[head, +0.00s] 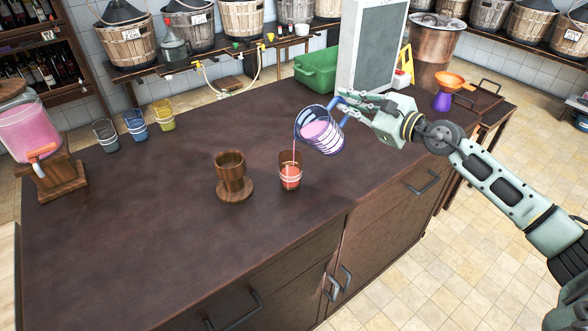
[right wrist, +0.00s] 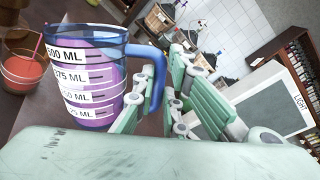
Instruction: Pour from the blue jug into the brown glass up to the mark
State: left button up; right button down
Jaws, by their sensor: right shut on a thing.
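My right gripper (head: 346,103) is shut on the handle of the blue jug (head: 334,142), which is tilted left and holds pink liquid. The right wrist view shows white measure marks on the jug (right wrist: 85,75). A thin stream runs from its lip into a small brown-tinted glass (head: 290,177) below. That glass holds reddish liquid and has a pale line around it; it also shows in the right wrist view (right wrist: 22,72). I cannot tell exactly how the level sits against the line. My left gripper is not in view.
Grey (head: 105,135), blue (head: 136,125) and yellow (head: 163,115) jugs stand at the back left of the counter. A pink-filled dispenser (head: 30,130) is at far left. A green bin (head: 316,72) and a grey board (head: 372,45) are behind. The front counter is clear.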

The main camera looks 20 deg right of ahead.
jog(key=shift+r, duration=0.2)
jog(key=shift+r+p, duration=0.1)
jog(key=shift+p, duration=0.3)
dwell(0.6)
jog(key=shift+d+f+b, duration=0.1)
jog(key=shift+f+b, duration=0.25)
jog(key=shift+b, duration=0.45)
jog(key=shift+d+r+m+b, duration=0.1)
jog(key=shift+d+m+b, duration=0.05)
jog(key=shift+m+b, duration=0.3)
